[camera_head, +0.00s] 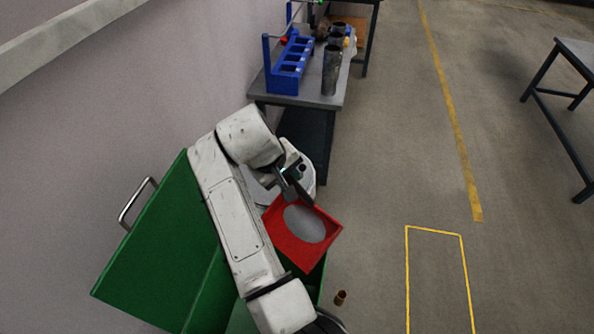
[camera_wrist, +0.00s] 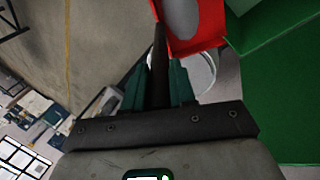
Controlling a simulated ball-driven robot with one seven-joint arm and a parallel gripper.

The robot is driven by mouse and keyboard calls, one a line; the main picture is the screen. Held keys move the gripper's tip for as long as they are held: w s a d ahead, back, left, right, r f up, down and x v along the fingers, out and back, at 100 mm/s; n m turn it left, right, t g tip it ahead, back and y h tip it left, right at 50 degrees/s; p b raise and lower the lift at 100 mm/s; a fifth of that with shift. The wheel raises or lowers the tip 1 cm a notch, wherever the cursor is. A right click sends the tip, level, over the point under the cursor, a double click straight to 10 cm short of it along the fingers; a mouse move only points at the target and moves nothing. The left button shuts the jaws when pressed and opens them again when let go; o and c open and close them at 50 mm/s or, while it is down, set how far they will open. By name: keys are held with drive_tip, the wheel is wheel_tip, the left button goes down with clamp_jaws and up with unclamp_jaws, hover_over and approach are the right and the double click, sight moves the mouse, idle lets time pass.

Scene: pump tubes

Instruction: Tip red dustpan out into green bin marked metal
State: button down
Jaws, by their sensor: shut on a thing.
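The red dustpan (camera_head: 288,246) is in front of my gripper in the head view, with a pale grey round area in its pan. I cannot tell whether this is a load or part of the pan. In the wrist view the dustpan (camera_wrist: 214,22) is at the top, and its dark handle (camera_wrist: 159,60) runs between my fingers. My gripper (camera_wrist: 158,82) is shut on that handle; it also shows in the head view (camera_head: 288,186). The green bin (camera_head: 165,245) is at the lower left, partly hidden by my arm. The dustpan overlaps its far right corner in the picture. No marking is readable.
A white round container (camera_wrist: 205,78) stands beyond the fingers, beside the green bin. A small copper-coloured cylinder (camera_head: 340,297) is on the floor right of the bin. A grey table (camera_head: 314,92) with a blue rack (camera_head: 288,72) stands beyond.

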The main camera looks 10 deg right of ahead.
drive_tip(key=s+a+f+t+h+b, duration=0.2)
drive_tip(key=s+a+f+b, duration=0.3)
drive_tip(key=a, duration=0.4)
drive_tip(key=s+a+f+t+h+b, duration=0.3)
drive_tip(key=s+a+f+h+b, duration=0.1)
drive_tip(key=s+a+b, duration=0.4)
drive_tip(key=shift+s+a+f, duration=0.45)
drive_tip(key=shift+s+a, duration=0.05)
drive_tip(key=shift+s, duration=0.5)
idle(1.8)
wheel_tip(320, 180, up, 8)
drive_tip(key=p, duration=0.6)
drive_tip(key=shift+p, duration=0.3)
idle(0.4)
